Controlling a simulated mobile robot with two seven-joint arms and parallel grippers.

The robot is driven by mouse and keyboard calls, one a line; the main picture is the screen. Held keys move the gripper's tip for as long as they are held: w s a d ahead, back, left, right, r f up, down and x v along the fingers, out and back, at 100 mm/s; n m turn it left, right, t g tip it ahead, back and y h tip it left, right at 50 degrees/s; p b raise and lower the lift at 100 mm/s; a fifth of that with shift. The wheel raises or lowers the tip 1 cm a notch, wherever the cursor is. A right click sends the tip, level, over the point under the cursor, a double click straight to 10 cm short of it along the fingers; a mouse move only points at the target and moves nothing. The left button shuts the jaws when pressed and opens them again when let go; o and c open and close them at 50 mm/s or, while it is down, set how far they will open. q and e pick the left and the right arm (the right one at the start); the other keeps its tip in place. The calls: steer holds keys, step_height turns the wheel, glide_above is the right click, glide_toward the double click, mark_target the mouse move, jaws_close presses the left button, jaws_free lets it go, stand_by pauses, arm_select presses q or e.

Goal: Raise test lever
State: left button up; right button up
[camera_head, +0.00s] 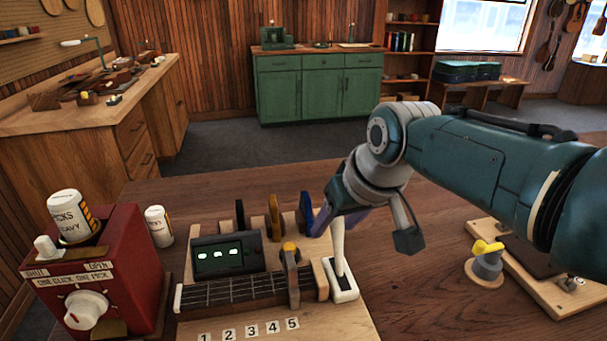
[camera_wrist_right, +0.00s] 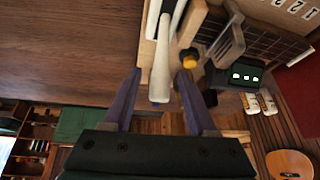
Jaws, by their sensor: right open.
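The test lever (camera_head: 338,245) is a white rod standing nearly upright from a white slotted base (camera_head: 352,295) at the right end of the test board. My right gripper (camera_head: 325,217) is at its upper part, coming from above and from the right. In the right wrist view the lever (camera_wrist_right: 161,70) lies between the two purple fingers of the right gripper (camera_wrist_right: 158,76). The jaws are open, with a gap visible on each side of the rod. Part of the lever's top is hidden by the gripper in the head view. My left gripper is not in view.
Left of the lever are a fretboard (camera_head: 235,291), a small display (camera_head: 222,255) and upright coloured pieces (camera_head: 273,217). A red pick dispenser (camera_head: 130,255) stands at far left. A yellow-topped knob (camera_head: 487,250) is at right. The table behind the board is mostly clear.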

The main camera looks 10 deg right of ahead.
steer(key=p+v, duration=0.4)
steer(key=v, duration=0.5)
steer(key=shift+s+r+p, duration=0.15)
steer(key=shift+r+p, duration=0.1)
steer(key=shift+p, duration=0.1)
steer(key=s+d+g+h, duration=0.1)
steer(key=s+d, duration=0.1)
steer(key=s, duration=1.1)
steer(key=s+d+g, duration=0.1)
steer(key=s+d, duration=0.1)
steer(key=s, duration=1.2)
step_height(320, 180, up, 27)
steer(key=p, duration=2.7)
